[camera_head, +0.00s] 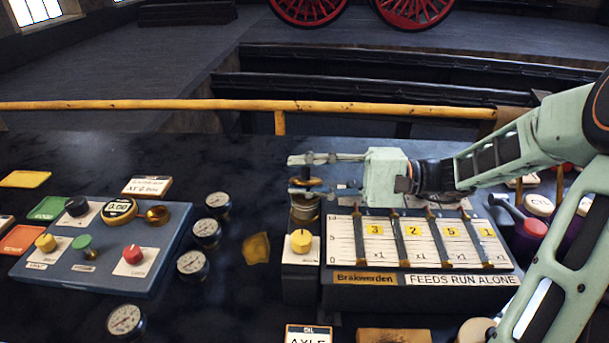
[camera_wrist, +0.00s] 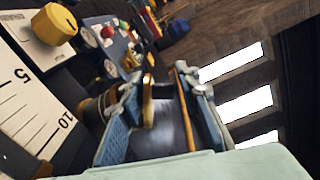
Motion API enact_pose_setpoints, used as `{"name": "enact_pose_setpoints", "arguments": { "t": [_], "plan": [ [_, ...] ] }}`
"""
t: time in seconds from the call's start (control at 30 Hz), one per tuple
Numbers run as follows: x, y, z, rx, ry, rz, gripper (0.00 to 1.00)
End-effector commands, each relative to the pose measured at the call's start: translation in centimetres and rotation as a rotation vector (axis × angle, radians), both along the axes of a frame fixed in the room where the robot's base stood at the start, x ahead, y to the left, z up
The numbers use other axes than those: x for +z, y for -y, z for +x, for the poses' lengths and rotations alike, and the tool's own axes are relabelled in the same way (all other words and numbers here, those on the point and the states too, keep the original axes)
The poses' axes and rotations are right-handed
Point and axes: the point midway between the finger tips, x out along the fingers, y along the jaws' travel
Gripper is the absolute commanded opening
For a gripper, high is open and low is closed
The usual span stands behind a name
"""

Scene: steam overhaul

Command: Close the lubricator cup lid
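The lubricator cup (camera_head: 304,208) is a small dark cylinder at the left end of the feed panel, behind a yellow knob. It also shows at the left of the wrist view (camera_wrist: 97,112). My gripper (camera_head: 307,174) reaches in from the right at the cup's top, fingers one above the other, open. In the wrist view its fingers (camera_wrist: 160,105) stand apart, with a brass disc (camera_wrist: 148,100), apparently the lid, seen edge-on between them. The disc is nearer the lower finger; I cannot tell whether they touch. The fingers partly hide the cup's mouth and the lid's hinge.
The feed panel (camera_head: 345,240) with several scales lies right of the cup, under my arm. The yellow knob (camera_head: 301,241) stands just in front. Pressure gauges (camera_head: 206,233) and a blue control box (camera_head: 75,282) are to the left. A yellow rail (camera_head: 180,105) runs behind.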

Motion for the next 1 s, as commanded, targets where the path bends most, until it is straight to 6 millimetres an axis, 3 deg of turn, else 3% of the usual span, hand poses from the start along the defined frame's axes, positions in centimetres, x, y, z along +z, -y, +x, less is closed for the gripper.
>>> {"name": "enact_pose_setpoints", "arguments": {
  "t": [0.27, 0.7, 1.0],
  "plan": [
    [-0.4, 0.9, -0.1, 0.0, -0.005, -0.007, 0.35],
    [0.0, 7.1, -0.2, -0.002, 0.0, -0.001, 0.35],
    [0.1, 8.1, -0.3, 0.0, -0.001, 0.0, 0.35]
  ]
}}
